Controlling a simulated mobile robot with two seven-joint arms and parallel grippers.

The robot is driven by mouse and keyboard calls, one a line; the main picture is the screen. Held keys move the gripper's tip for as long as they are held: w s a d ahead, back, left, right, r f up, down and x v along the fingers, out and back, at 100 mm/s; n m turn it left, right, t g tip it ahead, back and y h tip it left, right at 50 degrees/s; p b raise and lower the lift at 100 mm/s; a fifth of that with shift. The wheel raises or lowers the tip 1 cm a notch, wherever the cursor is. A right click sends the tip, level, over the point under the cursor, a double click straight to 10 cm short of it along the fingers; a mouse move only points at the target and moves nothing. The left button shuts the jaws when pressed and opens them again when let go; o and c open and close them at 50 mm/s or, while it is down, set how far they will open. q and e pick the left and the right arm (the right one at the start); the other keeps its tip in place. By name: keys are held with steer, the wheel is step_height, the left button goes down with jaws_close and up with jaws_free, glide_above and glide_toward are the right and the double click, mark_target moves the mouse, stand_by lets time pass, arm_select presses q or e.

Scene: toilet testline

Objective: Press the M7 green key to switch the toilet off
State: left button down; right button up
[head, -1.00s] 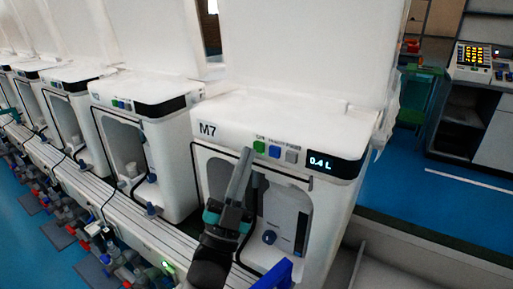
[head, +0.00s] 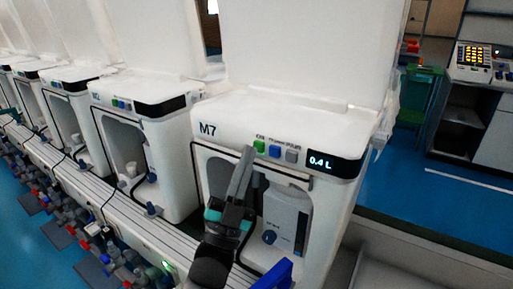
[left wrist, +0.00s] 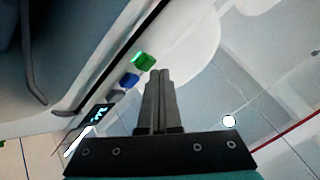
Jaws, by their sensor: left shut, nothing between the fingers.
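The M7 toilet unit (head: 228,133) stands at the front of the row in the head view, its display (head: 322,164) reading 0.4 L. Its green key (head: 259,146) sits on the front panel, left of a blue key (head: 275,150) and a grey key (head: 292,155). My left gripper (head: 247,152) is shut and empty, its fingertips pointing up just left of and below the green key in the picture. In the left wrist view the gripper (left wrist: 158,75) shows shut fingers close to the green key (left wrist: 144,61), apparently without touching. My right gripper is not in view.
More white units (head: 160,128) line up to the left. A rail (head: 125,210) with several fittings runs along their front. A blue part (head: 274,275) lies near the bottom centre. A console with a lit panel (head: 474,55) stands at the far right.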

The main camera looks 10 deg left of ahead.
arm_select(q)
steer(key=shift+w+d, duration=0.1)
steer(key=shift+w, duration=0.1)
steer(key=shift+w+d, duration=0.1)
steer(key=shift+w, duration=0.15)
stand_by(0.5)
steer(key=shift+s, duration=0.15)
steer(key=shift+s+a+p, duration=0.3)
steer(key=shift+s, duration=0.2)
steer(key=s+a+p, duration=0.2)
steer(key=s, duration=0.3)
steer(key=shift+s+p, duration=0.3)
steer(key=shift+s, duration=0.05)
stand_by(0.3)
